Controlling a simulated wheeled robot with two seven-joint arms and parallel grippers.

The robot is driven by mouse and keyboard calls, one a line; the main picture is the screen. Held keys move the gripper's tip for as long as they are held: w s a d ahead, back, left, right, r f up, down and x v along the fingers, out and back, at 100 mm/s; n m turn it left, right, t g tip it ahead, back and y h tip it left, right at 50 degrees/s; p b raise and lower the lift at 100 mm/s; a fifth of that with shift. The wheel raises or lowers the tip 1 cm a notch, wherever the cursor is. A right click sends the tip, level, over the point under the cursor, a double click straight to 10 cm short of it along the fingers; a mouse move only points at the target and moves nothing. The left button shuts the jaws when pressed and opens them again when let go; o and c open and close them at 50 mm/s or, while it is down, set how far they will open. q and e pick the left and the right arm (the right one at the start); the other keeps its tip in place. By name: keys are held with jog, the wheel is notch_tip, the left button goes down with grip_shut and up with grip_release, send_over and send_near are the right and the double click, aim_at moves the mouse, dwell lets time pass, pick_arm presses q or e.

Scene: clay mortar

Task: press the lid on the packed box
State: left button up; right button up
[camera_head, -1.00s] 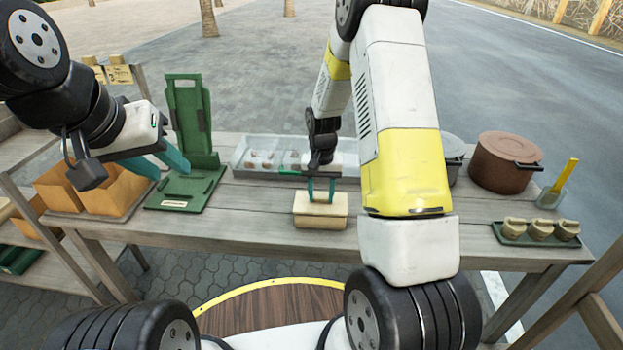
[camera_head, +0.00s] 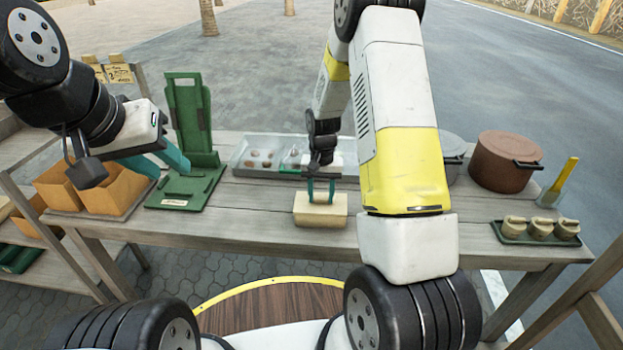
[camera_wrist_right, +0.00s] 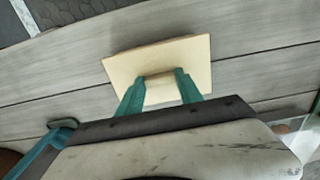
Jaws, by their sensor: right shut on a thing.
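A cream box (camera_head: 320,220) stands at the front middle of the table with a cream lid (camera_head: 300,201) on top. No clear gap shows between them. My right gripper (camera_head: 320,193) points down and is shut on the lid at its raised middle. In the right wrist view the lid (camera_wrist_right: 192,58) lies flat between and beyond the green fingers (camera_wrist_right: 160,92), hiding the box below. What is inside the box is hidden. My left gripper (camera_head: 166,162) hangs empty by the green stand, its teal fingers apart.
A green stand (camera_head: 190,125), brown paper bags (camera_head: 125,185) and a clear tray (camera_head: 262,158) stand left and behind. A brown pot (camera_head: 505,165), a grey pot (camera_head: 452,150) and a green tray with small cream pots (camera_head: 510,238) are at right. The table's front edge is close to the box.

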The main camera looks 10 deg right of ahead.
jog(key=shift+f, duration=0.1)
dwell(0.3)
jog(key=o, duration=1.9)
jog(key=shift+c, duration=0.2)
jog(key=shift+r, duration=3)
jog(key=shift+c, duration=0.4)
grip_shut()
jog(key=shift+f, duration=0.2)
